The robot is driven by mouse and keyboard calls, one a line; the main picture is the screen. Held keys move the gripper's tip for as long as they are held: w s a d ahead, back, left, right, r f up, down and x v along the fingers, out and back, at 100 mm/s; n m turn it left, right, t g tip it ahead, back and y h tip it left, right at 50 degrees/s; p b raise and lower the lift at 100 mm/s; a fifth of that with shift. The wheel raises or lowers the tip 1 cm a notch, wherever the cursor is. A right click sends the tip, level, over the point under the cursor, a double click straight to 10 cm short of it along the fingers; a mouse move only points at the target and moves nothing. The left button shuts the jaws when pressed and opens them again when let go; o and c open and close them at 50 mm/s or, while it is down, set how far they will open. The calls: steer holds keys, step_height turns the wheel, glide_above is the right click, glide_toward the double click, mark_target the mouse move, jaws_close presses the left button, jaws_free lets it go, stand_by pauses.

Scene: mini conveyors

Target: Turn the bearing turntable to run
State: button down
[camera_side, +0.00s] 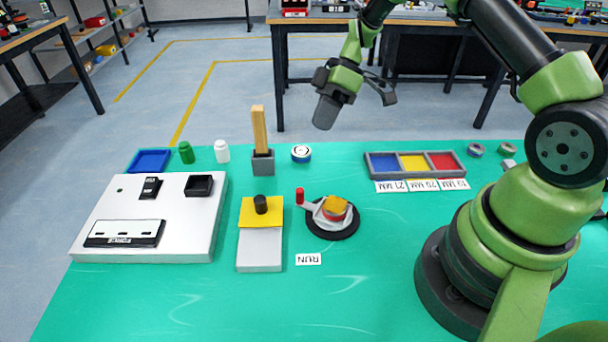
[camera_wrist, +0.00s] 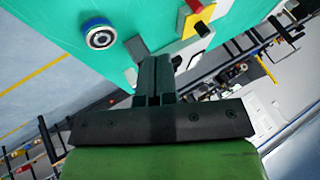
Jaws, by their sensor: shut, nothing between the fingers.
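The bearing turntable (camera_side: 345,232) is a black disc on the green mat, right of centre in the side view. It carries a white plate with a red and orange-yellow piece (camera_side: 335,207) on top. A red upright peg (camera_side: 299,196) stands at its left end, pointing away from the RUN label. The white RUN label (camera_side: 308,259) lies on the mat in front and slightly left of the disc. My gripper (camera_side: 326,112) is high above the mat's far edge, behind the turntable and touching nothing. Its fingers (camera_wrist: 153,78) are together and empty in the wrist view.
A wooden post in a grey block (camera_side: 262,163) and a blue-and-white round part (camera_side: 301,153) stand behind the turntable. A yellow-and-white block with a black knob (camera_side: 260,245) is to its left. A three-colour tray (camera_side: 373,166) lies behind right. The front mat is clear.

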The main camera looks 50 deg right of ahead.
steer(key=x, duration=0.8)
steer(key=shift+s+a+f, duration=0.15)
steer(key=shift+a+f, duration=0.05)
steer(key=shift+s+a+f, duration=0.15)
steer(key=shift+s+a, duration=0.25)
steer(key=shift+a, duration=0.2)
steer(key=shift+s+a+f, duration=0.15)
steer(key=shift+s+a, duration=0.25)
steer(key=shift+a, duration=0.25)
steer(key=shift+s+a, duration=0.5)
